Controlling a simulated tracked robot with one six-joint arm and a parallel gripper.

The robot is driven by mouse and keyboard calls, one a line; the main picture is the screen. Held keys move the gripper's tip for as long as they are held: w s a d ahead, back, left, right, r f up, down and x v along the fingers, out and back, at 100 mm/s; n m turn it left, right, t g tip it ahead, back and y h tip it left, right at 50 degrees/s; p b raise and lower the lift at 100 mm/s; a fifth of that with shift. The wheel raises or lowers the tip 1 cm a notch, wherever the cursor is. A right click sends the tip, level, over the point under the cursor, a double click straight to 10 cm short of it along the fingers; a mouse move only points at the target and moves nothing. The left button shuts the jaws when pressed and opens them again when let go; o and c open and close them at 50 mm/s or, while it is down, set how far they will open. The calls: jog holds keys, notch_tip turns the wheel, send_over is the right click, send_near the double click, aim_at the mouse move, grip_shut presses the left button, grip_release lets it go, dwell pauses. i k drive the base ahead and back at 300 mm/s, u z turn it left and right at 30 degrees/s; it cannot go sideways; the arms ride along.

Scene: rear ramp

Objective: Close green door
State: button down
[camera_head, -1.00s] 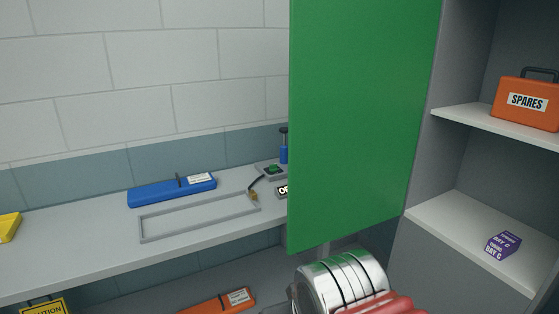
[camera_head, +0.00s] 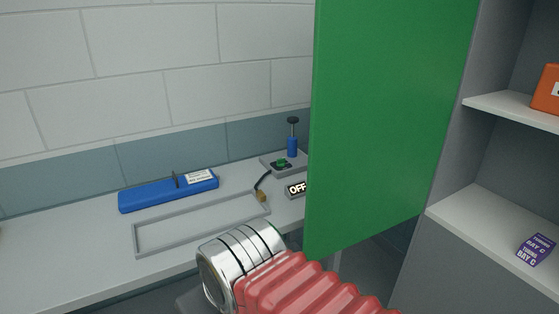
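The green door (camera_head: 385,115) stands open, hinged on the left side of the grey cabinet (camera_head: 482,262), and swings out to the left over the end of the shelf. Its lower edge hangs above my arm. My arm shows at the bottom middle, with a shiny metal ribbed section and a red bellows sleeve, just below and left of the door. My gripper's fingers are not in view. I cannot tell whether my arm touches the door.
A grey shelf (camera_head: 60,268) along the wall holds a blue case (camera_head: 168,191), a grey rectangular frame (camera_head: 150,250), an OFF sign (camera_head: 296,189) and a blue plunger (camera_head: 292,146). The open cabinet holds a purple box (camera_head: 536,249) and an orange case (camera_head: 547,92).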

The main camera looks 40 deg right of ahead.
aim_at(387, 75)
jog(key=u, duration=0.25)
jog(key=i, duration=0.85)
jog(key=u, duration=0.15)
